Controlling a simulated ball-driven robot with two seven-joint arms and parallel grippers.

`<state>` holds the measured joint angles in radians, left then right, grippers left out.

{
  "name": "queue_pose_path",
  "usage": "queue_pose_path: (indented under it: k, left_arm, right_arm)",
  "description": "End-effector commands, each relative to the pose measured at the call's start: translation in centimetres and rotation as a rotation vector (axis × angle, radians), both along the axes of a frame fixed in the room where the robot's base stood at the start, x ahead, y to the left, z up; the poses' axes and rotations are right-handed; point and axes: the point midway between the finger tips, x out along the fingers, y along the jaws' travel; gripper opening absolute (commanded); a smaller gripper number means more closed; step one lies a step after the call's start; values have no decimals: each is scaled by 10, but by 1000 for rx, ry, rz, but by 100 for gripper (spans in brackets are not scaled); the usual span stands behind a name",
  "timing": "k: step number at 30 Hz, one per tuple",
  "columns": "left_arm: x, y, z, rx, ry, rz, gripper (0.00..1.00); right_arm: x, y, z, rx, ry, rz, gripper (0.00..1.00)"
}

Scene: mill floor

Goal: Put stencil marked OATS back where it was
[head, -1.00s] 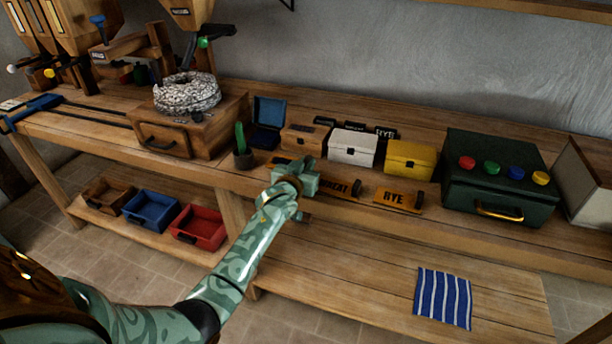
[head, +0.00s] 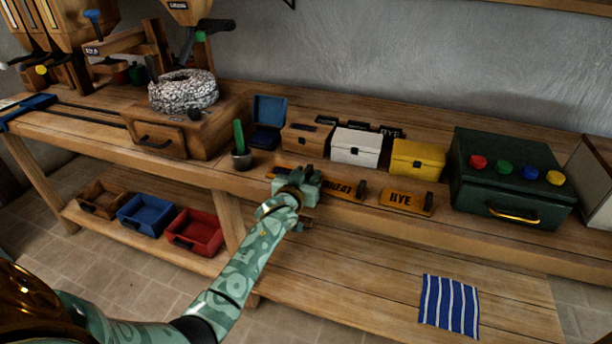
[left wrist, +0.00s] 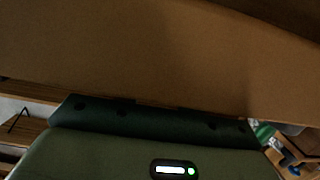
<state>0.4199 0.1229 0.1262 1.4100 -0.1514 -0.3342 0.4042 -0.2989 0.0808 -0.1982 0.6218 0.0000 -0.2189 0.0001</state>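My left gripper (head: 310,184) is at the front edge of the bench, in front of the row of orange stencil plates. Its fingers are hidden in the head view, so I cannot tell whether they are open or hold anything. An orange plate (head: 284,172) shows just left of it, its lettering hidden. No plate reads OATS in view. The WHEAT stencil (head: 345,188) is partly covered by the gripper, and the RYE stencil (head: 407,201) lies to its right. In the left wrist view a plain brown surface (left wrist: 150,50) fills most of the picture. My right gripper is not in view.
Behind the plates stand a wooden box (head: 307,138), a white box (head: 355,147) and a yellow box (head: 417,157). A striped cloth (head: 449,305) lies on the lower shelf.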

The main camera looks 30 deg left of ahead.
Motion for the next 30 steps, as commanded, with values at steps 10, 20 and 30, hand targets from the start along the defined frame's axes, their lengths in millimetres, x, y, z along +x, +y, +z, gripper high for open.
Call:
queue_pose_path:
  k: [10,20,30]
  left_arm:
    - [-47,-11,15,-2,-1,-1,36]
    - [-107,-26,21,-1,0,0,36]
    - [-116,-28,19,0,2,0,36]
  right_arm:
    - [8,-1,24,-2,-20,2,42]
    - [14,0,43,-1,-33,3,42]
    - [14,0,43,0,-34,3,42]
